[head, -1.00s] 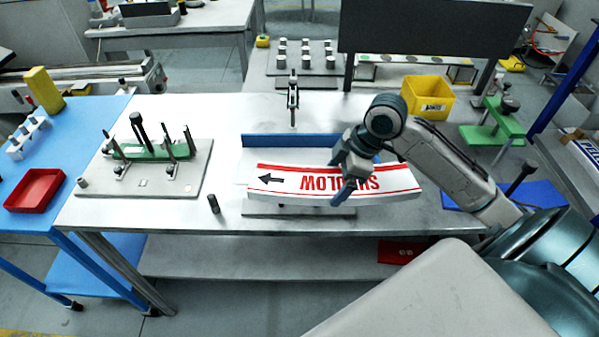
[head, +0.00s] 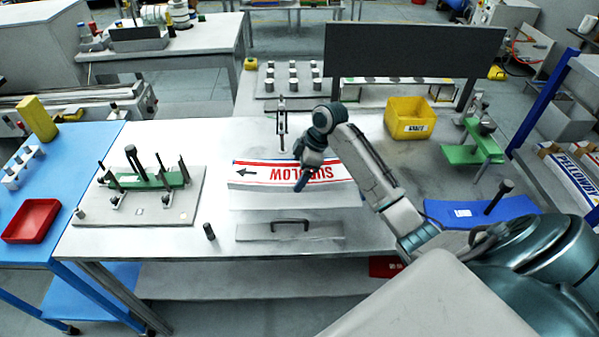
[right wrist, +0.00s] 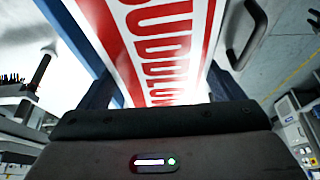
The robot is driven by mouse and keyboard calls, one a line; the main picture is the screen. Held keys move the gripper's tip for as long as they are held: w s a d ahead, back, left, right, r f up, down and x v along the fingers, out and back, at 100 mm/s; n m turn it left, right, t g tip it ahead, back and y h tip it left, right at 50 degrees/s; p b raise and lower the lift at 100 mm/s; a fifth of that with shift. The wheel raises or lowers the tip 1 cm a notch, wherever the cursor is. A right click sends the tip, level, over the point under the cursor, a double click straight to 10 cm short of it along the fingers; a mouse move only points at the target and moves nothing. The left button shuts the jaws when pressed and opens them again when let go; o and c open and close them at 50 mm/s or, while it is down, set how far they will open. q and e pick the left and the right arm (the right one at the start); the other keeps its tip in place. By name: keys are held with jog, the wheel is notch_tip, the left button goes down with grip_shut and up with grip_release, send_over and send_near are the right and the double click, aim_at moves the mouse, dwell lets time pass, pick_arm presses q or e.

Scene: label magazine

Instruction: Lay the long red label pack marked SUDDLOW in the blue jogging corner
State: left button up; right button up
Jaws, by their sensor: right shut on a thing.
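The long white label pack (head: 265,174), with red bands, a black arrow and red SUDDLOW lettering, reads upside down in the head view. It also shows in the right wrist view (right wrist: 155,45), between the fingers. My right gripper (head: 306,170) is shut on the pack across its middle. The jogging corner's blue wall (right wrist: 68,28) runs beside the pack in the right wrist view. In the head view the pack hides nearly all of that wall. A white surface shows in front of the pack. I cannot tell whether the pack touches wall or floor. My left gripper is not in view.
A grey plate with a black handle (head: 290,230) lies in front of the corner. A green fixture (head: 150,180) stands to the left, a black peg (head: 209,231) nearer. A yellow bin (head: 408,118) and blue tray (head: 480,211) are to the right.

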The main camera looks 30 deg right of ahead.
jog(key=shift+s+f+p, duration=0.1)
jog(key=shift+f+p, duration=0.4)
jog(key=shift+f, duration=0.3)
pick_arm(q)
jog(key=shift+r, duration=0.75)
pick_arm(e)
jog(key=shift+f, duration=0.25)
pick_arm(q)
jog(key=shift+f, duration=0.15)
pick_arm(e)
jog(key=shift+f, duration=0.6)
jog(key=o, duration=1.3)
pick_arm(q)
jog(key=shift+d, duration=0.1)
pick_arm(e)
jog(key=shift+o, duration=0.2)
jog(key=shift+r, duration=0.1)
jog(key=shift+r, duration=0.35)
jog(key=b+v, duration=0.4)
jog(key=v, duration=0.6)
jog(key=shift+s+d+r+b, duration=0.1)
jog(key=shift+d+r+b, duration=0.1)
jog(key=shift+r+b, duration=0.2)
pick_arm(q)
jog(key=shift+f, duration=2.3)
pick_arm(e)
jog(key=shift+s+d+r, duration=0.1)
jog(key=shift+s+r, duration=0.05)
jog(key=shift+r, duration=0.5)
